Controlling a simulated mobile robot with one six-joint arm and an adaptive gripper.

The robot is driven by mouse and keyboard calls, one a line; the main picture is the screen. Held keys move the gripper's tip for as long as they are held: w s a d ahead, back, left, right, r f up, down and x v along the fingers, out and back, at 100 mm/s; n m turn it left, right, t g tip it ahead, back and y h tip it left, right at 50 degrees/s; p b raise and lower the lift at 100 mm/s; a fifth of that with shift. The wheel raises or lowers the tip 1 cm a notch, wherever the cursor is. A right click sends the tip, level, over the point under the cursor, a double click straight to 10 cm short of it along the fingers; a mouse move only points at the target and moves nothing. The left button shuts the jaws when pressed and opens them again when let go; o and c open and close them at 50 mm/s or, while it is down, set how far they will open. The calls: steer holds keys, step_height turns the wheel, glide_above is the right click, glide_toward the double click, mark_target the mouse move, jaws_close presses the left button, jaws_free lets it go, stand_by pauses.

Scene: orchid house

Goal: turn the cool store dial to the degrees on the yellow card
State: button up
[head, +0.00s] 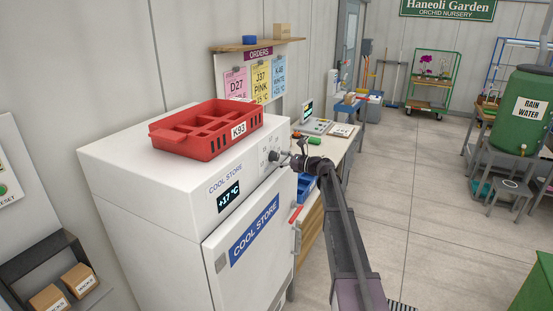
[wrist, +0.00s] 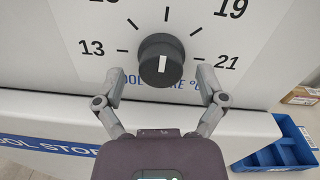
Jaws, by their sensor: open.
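The black cool store dial (wrist: 161,62) sits on a white scale plate, with 13 at left and 21 at right. Its white mark points up at the middle tick. The cool store display (head: 228,197) reads +17 °C. My gripper (wrist: 160,75) is open, one finger on each side of the dial with gaps between.
A red crate (head: 190,146) marked K93 stands on the cool store (head: 140,225). A pink card (head: 236,84) and a blue card (head: 279,76) flank the yellow one. A blue tray (wrist: 280,150) lies right of the store.

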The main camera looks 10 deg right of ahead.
steer(key=shift+x, duration=0.8)
